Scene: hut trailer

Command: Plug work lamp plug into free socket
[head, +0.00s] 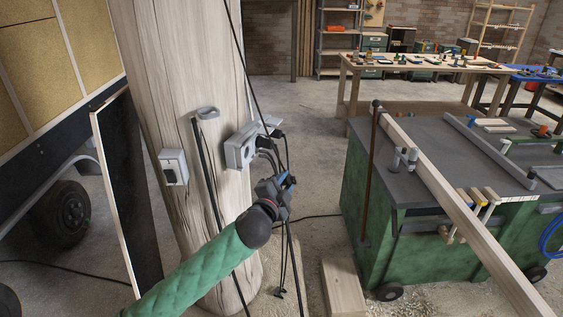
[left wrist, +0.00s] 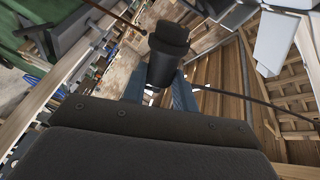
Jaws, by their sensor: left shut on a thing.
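A grey socket block (head: 241,147) is fixed to the side of the wooden post, with black plugs (head: 267,143) and cables at its right side. My left gripper (head: 284,183) is just below and to the right of the block, apart from it. In the left wrist view, the left gripper (left wrist: 165,88) is shut on a black plug (left wrist: 168,50), which sticks out beyond the fingers. In the head view the plug is hard to make out against the gripper and cables. Which socket is free cannot be told. My right gripper is not in view.
The thick wooden post (head: 180,80) carries a smaller grey box (head: 173,167) on its left. Dark cables (head: 247,75) hang in front of the post. A green workbench (head: 375,215) with a long timber on it stands at right. A wood block (head: 343,285) lies on the floor.

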